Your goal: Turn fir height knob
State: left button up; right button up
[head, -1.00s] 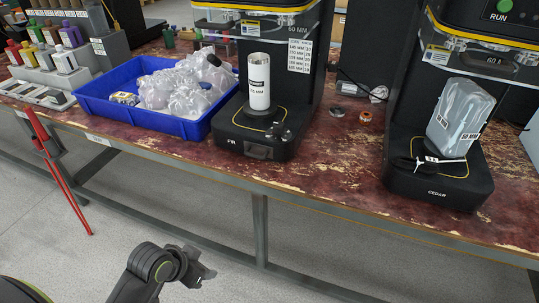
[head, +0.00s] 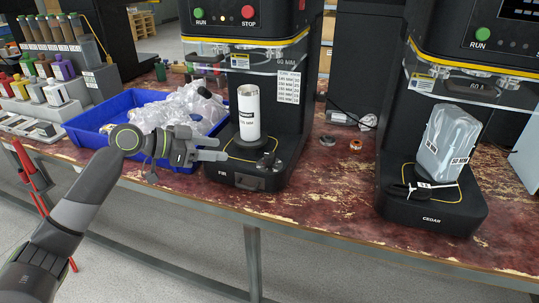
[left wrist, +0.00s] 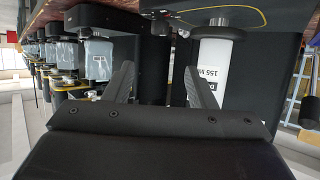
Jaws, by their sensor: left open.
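The fir machine (head: 245,181) stands on the bench in the head view, with a white labelled can (head: 249,112) upright on its round plate. A black knob (head: 268,161) sits at the front right of its base. My left gripper (head: 224,149) is open and empty, left of the knob and in front of the blue bin. In the left wrist view its two fingers (left wrist: 161,85) are spread, and the white can (left wrist: 214,72) appears upside down beyond the right finger. I cannot make out the knob clearly there. My right gripper is not in view.
A blue bin (head: 83,139) of clear bags is left of the fir machine. Bare bench (head: 325,190) lies between the machines.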

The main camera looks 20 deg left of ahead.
aim_at(269, 154)
pick_arm(q)
jog(key=x, duration=1.5)
jog(key=shift+w+d+f, duration=0.45)
jog(key=shift+w+d, duration=0.1)
jog(key=shift+d, duration=0.05)
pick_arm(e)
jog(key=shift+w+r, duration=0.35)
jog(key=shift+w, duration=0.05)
pick_arm(q)
jog(key=shift+c, duration=0.3)
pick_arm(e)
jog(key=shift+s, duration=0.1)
pick_arm(q)
jog(key=c, duration=0.9)
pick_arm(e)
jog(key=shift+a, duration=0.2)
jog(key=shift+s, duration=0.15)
